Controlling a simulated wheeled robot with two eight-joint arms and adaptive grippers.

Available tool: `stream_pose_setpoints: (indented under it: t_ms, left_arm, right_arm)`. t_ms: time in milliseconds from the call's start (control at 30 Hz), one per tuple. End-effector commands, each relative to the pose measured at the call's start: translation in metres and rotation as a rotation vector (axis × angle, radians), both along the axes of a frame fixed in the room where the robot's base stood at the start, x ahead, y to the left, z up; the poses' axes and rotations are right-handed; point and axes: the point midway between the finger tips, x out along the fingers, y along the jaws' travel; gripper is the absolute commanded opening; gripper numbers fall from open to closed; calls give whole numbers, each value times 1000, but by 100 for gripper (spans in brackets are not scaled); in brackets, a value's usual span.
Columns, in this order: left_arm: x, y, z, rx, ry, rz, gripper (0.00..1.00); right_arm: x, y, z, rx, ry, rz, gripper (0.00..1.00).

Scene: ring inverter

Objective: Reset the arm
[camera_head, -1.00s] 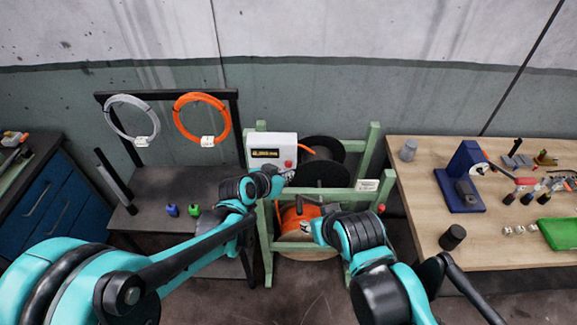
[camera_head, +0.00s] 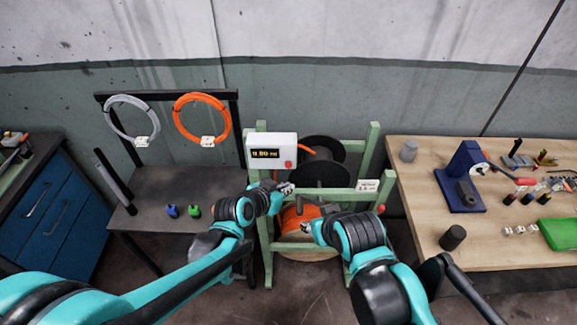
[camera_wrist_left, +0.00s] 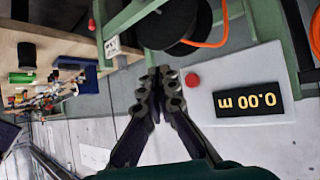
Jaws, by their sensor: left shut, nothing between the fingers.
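My left gripper (camera_head: 288,187) is in front of the green cable-reel frame (camera_head: 268,222), a little below the white meter box (camera_head: 272,143). In the left wrist view the left gripper (camera_wrist_left: 158,82) has its fingers together with nothing between them. The red button (camera_wrist_left: 193,80) on the meter box is just beside the fingertips, apart from them in the picture.
A grey cable ring (camera_head: 132,120) and an orange cable ring (camera_head: 203,118) hang on a black rack at left. A wooden bench (camera_head: 425,195) with tools stands at right. A blue drawer cabinet (camera_head: 45,215) stands at far left.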

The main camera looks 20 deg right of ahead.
Motion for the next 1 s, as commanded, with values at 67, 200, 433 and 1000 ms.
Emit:
stream_pose_setpoints:
  t_ms: [67, 200, 433, 1000]
  left_arm:
    - [0, 0, 0, 0, 0, 0, 0]
    - [0, 0, 0, 0, 0, 0, 0]
    - [0, 0, 0, 0, 0, 0, 0]
    - [-29, 139, -22, 69, 122, 288, 0]
  right_arm:
    - [0, 0, 0, 0, 0, 0, 40]
    - [0, 0, 0, 0, 0, 0, 40]
    - [0, 0, 0, 0, 0, 0, 40]
    - [0, 0, -62, 0, 0, 0, 40]
